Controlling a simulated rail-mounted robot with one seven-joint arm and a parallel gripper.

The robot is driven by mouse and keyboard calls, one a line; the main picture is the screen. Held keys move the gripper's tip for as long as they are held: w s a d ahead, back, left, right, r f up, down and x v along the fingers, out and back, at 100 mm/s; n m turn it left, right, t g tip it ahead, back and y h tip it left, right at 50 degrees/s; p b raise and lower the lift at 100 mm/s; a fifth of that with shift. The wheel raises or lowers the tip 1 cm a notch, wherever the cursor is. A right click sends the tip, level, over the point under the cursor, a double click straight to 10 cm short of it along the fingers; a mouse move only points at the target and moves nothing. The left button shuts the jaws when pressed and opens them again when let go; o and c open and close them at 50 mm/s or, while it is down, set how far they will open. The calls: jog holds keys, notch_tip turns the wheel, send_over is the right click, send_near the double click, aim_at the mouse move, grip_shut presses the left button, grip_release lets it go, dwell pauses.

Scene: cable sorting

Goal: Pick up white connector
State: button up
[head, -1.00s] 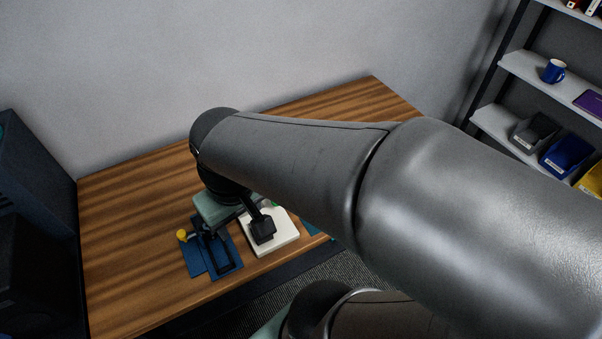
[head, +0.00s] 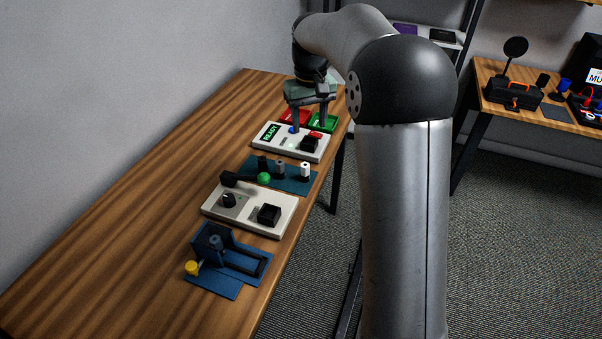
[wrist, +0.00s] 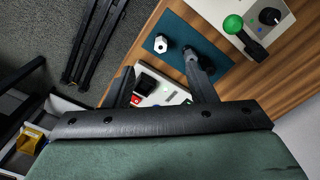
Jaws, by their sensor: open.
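The white connector (head: 305,170) stands upright near the right end of a teal mat (head: 288,184) in the head view. In the wrist view the white connector (wrist: 161,44) is on the teal mat (wrist: 176,24), just beyond the gap between the fingers. A grey connector (head: 280,169) and a black connector (head: 262,163) stand beside it. My gripper (head: 309,125) is open and empty, over the panel with the READY display, farther along the table than the white connector. The open fingers of my gripper (wrist: 160,72) also show in the wrist view; the right finger partly covers a dark connector.
The READY panel (head: 271,148) lies beyond the mat, with red (head: 296,116) and green (head: 327,122) trays behind it. A panel with a knob and green-ended lever (head: 218,211) and a blue fixture (head: 240,258) lie nearer. The table's left side is clear.

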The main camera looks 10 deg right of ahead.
aim_at(305, 164)
jog(key=w+f, duration=0.1)
jog(key=f, duration=0.3)
jog(key=w+f, duration=0.1)
jog(key=f, duration=0.3)
jog(key=f+p, duration=0.1)
jog(key=f, duration=0.4)
jog(key=shift+w+d+f, duration=0.1)
jog(key=shift+w+d, duration=0.1)
jog(key=shift+w, duration=0.2)
jog(key=shift+w+a+f+p, duration=0.1)
jog(key=shift+f+p, duration=0.2)
jog(key=shift+f, duration=0.75)
jog(key=shift+s+a+f+p, duration=0.1)
jog(key=shift+f+p, duration=0.15)
jog(key=shift+f, duration=0.85)
jog(key=shift+w+a+f+p, duration=0.1)
jog(key=shift+f+p, duration=0.2)
jog(key=shift+f, duration=0.75)
jog(key=c, duration=1.1)
